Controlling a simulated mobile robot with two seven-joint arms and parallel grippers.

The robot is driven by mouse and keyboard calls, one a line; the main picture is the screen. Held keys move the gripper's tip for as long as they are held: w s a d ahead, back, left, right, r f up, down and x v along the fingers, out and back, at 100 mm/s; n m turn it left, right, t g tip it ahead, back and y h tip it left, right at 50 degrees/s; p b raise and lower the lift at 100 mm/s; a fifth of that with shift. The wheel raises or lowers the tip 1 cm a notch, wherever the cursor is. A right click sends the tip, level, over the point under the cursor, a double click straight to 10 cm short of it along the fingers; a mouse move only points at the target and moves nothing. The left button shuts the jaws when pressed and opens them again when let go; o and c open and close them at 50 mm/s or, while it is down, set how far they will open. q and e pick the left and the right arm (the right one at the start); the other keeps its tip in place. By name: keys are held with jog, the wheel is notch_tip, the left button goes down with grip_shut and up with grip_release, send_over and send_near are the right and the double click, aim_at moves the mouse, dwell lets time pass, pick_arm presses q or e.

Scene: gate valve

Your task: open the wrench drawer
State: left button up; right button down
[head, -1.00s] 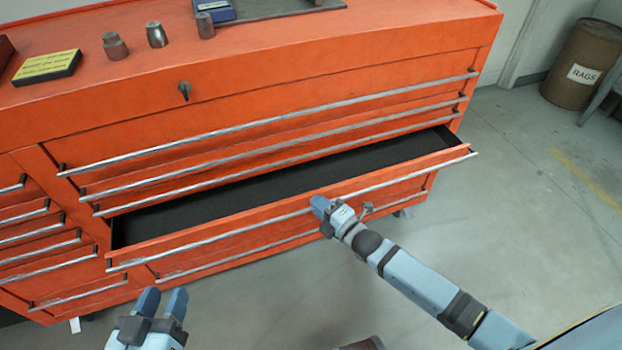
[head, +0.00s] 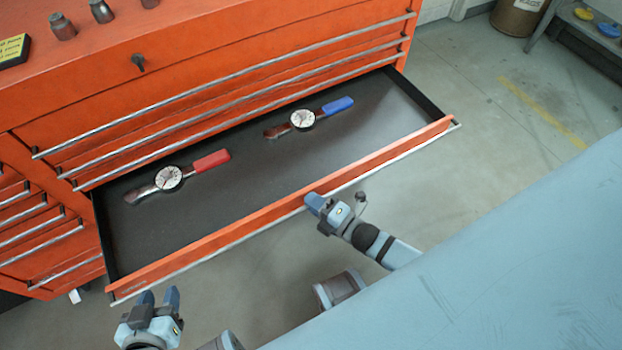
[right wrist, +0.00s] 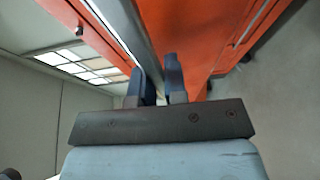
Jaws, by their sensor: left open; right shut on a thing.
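The wrench drawer (head: 240,228) is pulled well out of the orange cabinet, with its dark inside showing. Two dial wrenches lie in it: a red-handled wrench (head: 180,177) at the left and a blue-handled wrench (head: 306,118) further right and back. My right gripper (head: 317,203) is at the drawer's front, shut on its silver handle (head: 385,167). In the right wrist view the bar (right wrist: 130,35) runs between the fingers (right wrist: 158,85). My left gripper (head: 158,300) is open and empty, in front of the drawer's left end, apart from it.
Several shut drawers with long bar handles (head: 230,125) lie above it, and narrow drawers (head: 40,235) to the left. A key (head: 138,62) sticks out of the cabinet front. A brown drum (head: 518,15) and a bench (head: 590,40) stand at the back right. The floor at right is clear.

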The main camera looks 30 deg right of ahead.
dwell(0.3)
jog(key=c, duration=1.2)
grip_release()
jog(key=shift+o, duration=0.2)
pick_arm(q)
jog(key=shift+a+p, duration=0.15)
jog(key=shift+p, duration=0.55)
pick_arm(e)
jog(key=v, duration=1.4)
pick_arm(q)
jog(key=shift+s, duration=0.1)
